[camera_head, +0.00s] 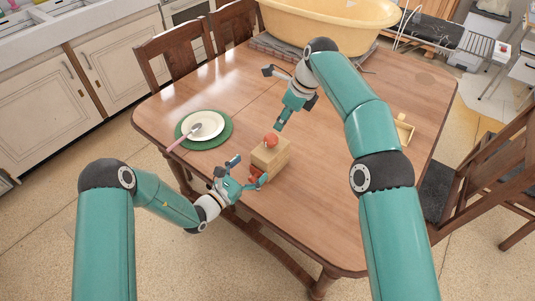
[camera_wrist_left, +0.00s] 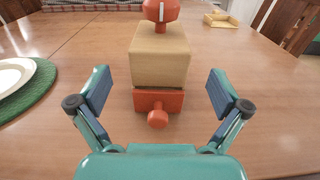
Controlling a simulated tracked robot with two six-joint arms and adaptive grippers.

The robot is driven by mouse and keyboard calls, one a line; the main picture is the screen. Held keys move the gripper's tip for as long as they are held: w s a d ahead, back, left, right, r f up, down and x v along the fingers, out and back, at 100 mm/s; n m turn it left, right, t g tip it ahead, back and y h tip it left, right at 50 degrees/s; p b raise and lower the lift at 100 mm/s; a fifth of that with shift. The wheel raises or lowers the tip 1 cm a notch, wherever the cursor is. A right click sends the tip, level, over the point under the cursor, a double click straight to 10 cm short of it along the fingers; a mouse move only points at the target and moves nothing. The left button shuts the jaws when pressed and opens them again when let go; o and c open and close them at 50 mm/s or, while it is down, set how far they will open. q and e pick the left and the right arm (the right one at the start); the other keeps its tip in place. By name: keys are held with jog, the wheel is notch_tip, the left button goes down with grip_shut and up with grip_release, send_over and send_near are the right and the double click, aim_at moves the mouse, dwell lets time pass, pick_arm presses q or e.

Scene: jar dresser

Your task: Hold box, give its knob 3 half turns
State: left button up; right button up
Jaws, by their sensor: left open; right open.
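A pale wooden box (camera_head: 272,160) stands upright on the table and also shows in the left wrist view (camera_wrist_left: 160,56). A round red knob (camera_head: 271,140) sits on its top; a white stripe shows on the knob in the left wrist view (camera_wrist_left: 161,11). A red front part (camera_wrist_left: 170,101) with a small red knob (camera_wrist_left: 157,119) is low on the near side. My left gripper (camera_head: 247,171) is open, low in front of the box, its fingers spread to either side, apart from it. My right gripper (camera_head: 284,112) is open and empty, above and behind the box.
A white plate (camera_head: 204,125) with a spoon lies on a green mat (camera_head: 187,143) left of the box. A yellow tub (camera_head: 330,25) stands at the back. A small wooden tray (camera_head: 404,131) lies at the right. Chairs flank the wooden table (camera_head: 320,205).

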aim_at(267, 154)
pick_arm(q)
jog(key=x, duration=0.7)
jog(key=shift+w+d, duration=0.15)
jog(key=shift+w, duration=0.05)
jog(key=c, duration=1.6)
jog(key=shift+o, duration=0.2)
